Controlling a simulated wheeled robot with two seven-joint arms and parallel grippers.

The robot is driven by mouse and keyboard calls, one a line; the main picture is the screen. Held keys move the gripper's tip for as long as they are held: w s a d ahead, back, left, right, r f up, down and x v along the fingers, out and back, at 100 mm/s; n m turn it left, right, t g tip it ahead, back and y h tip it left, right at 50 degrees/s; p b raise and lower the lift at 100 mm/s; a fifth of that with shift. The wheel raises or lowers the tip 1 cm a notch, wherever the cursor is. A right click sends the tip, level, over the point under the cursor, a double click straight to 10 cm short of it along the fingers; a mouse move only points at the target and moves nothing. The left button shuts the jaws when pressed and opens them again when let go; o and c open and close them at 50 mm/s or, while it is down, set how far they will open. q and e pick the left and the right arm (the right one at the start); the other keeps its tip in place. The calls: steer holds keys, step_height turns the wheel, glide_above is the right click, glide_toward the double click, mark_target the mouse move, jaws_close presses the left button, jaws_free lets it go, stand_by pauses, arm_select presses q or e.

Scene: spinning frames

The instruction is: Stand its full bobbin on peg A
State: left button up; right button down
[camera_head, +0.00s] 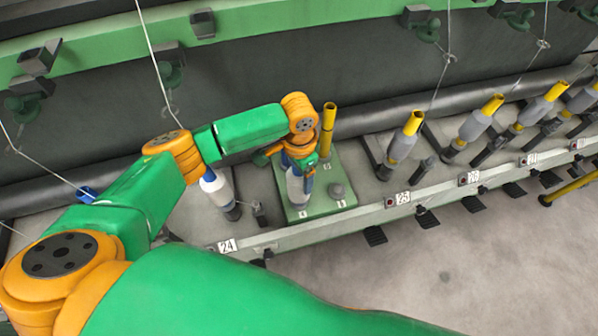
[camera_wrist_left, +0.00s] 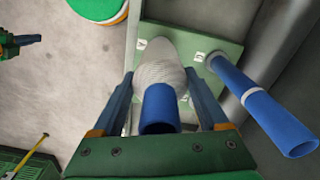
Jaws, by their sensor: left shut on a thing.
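My left gripper (camera_head: 301,160) is over the left part of a green peg board (camera_head: 325,180), shut on a full bobbin (camera_head: 298,189) with a whitish wound body. In the left wrist view the bobbin's blue tube end (camera_wrist_left: 160,108) points toward the camera, between the fingers (camera_wrist_left: 160,80). The bobbin is roughly upright, its lower end close to the board's front left label. I cannot tell whether it sits on a peg. The labels are too small to read. A bare grey peg (camera_head: 337,189) stands at the front right. My right gripper is out of view.
A yellow tube (camera_head: 328,128) stands at the board's back right. An empty blue tube (camera_wrist_left: 262,108) stands close by in the left wrist view. A blue-topped bobbin (camera_head: 217,190) stands left of the board. Several yellow-tubed spindles line the rail (camera_head: 430,198) on the right.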

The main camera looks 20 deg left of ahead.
arm_select(q)
steer(key=o, duration=1.6)
steer(key=shift+c, duration=0.2)
step_height(320, 180, up, 7)
steer(key=shift+r, duration=0.1)
